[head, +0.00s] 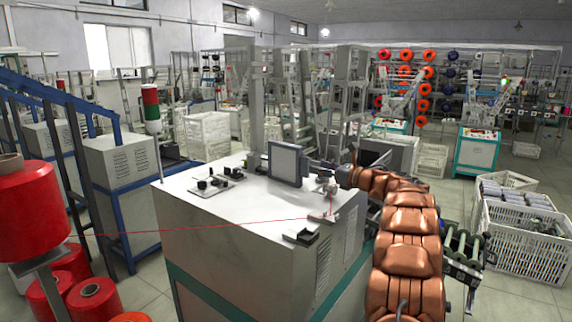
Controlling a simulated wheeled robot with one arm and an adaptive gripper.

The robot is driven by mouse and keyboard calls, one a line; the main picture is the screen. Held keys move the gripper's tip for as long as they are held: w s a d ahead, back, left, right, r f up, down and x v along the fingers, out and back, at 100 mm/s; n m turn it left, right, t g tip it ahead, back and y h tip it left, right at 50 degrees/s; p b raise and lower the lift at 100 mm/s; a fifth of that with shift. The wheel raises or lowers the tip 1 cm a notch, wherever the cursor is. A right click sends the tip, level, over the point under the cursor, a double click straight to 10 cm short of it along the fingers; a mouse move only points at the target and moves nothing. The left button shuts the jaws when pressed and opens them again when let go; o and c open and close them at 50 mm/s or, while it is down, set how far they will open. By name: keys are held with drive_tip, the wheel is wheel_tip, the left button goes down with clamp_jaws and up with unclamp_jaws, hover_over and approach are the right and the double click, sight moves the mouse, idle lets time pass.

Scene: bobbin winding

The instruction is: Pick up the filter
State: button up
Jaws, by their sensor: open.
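I cannot make out for certain which small thing is the filter. Several small dark parts (213,183) lie on a pale plate on the white-topped machine cabinet (260,205). A dark block (300,236) sits at the cabinet's front right edge. My copper-coloured arm rises at the right and bends left over the cabinet's far right corner. My gripper (333,179) is at its end, small and dark, just right of the grey monitor (285,163). It is open, and I see nothing held in it. Its fingers are hard to make out.
A red thread runs from a large red spool (30,212) at the left to a small fitting (332,190) near my gripper. A signal lamp (151,105) stands at the cabinet's left. White crates (525,245) and a roller conveyor (462,246) are at the right.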

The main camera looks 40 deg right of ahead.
sight(309, 163)
drive_tip(key=w, duration=0.1)
drive_tip(key=w+p, duration=0.1)
drive_tip(key=w, duration=0.2)
drive_tip(key=shift+w+a+r+p, duration=0.1)
drive_tip(key=shift+a+r+p, duration=0.15)
drive_tip(key=shift+a+p, duration=0.1)
drive_tip(key=shift+w+d+f, duration=0.1)
drive_tip(key=shift+w+f, duration=0.1)
drive_tip(key=shift+w, duration=0.4)
drive_tip(key=shift+w+a+r+p, duration=0.1)
drive_tip(key=shift+w+a+p, duration=0.05)
drive_tip(key=shift+w+p, duration=0.4)
drive_tip(key=shift+w+a+r+p, duration=0.1)
drive_tip(key=shift+w+a+p, duration=0.2)
drive_tip(key=shift+w, duration=0.4)
drive_tip(key=shift+w+a+r+p, duration=0.1)
drive_tip(key=shift+w+p, duration=0.4)
drive_tip(key=shift+w, duration=0.1)
drive_tip(key=shift+w+f+p, duration=0.2)
drive_tip(key=shift+w+p, duration=0.1)
drive_tip(key=shift+w, duration=0.45)
clamp_jaws()
